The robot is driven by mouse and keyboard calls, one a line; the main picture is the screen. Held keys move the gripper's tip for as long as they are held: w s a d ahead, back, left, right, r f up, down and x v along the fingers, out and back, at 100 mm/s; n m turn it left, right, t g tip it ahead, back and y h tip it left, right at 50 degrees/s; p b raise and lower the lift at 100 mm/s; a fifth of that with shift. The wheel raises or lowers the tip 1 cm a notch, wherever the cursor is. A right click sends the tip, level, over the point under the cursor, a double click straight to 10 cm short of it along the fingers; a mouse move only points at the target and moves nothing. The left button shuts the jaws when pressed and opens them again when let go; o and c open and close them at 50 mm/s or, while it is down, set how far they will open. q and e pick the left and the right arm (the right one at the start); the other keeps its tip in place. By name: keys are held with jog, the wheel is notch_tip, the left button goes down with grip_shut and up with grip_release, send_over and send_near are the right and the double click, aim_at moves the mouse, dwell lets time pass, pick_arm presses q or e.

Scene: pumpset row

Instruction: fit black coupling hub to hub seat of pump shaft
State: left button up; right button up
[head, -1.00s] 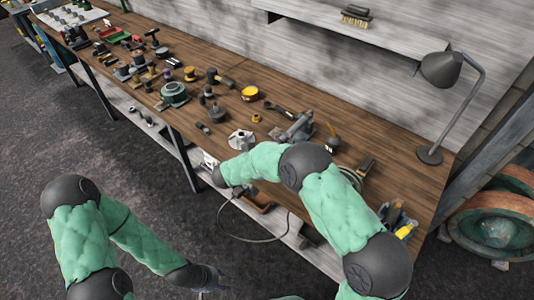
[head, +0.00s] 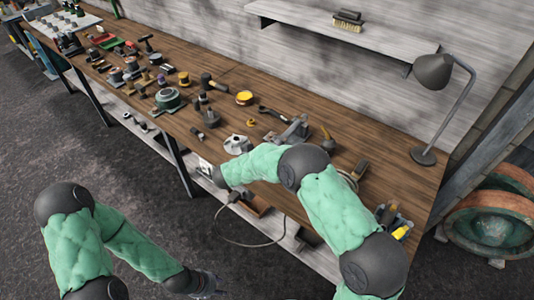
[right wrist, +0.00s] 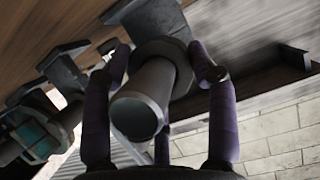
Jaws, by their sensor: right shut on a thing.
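In the right wrist view my right gripper (right wrist: 165,75) has its purple fingers closed around a dark flanged hub with a hollow grey sleeve (right wrist: 148,98). The sleeve's open end faces the camera.
The wooden bench (head: 390,180) carries many loose parts, including a green round housing (head: 167,99), a yellow-topped tin (head: 244,98) and a pale flanged part (head: 237,145). A lamp (head: 433,70) stands at the right end. A cable (head: 245,242) hangs below the front edge.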

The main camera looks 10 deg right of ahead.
jog(key=o, duration=1.7)
jog(key=v, duration=1.2)
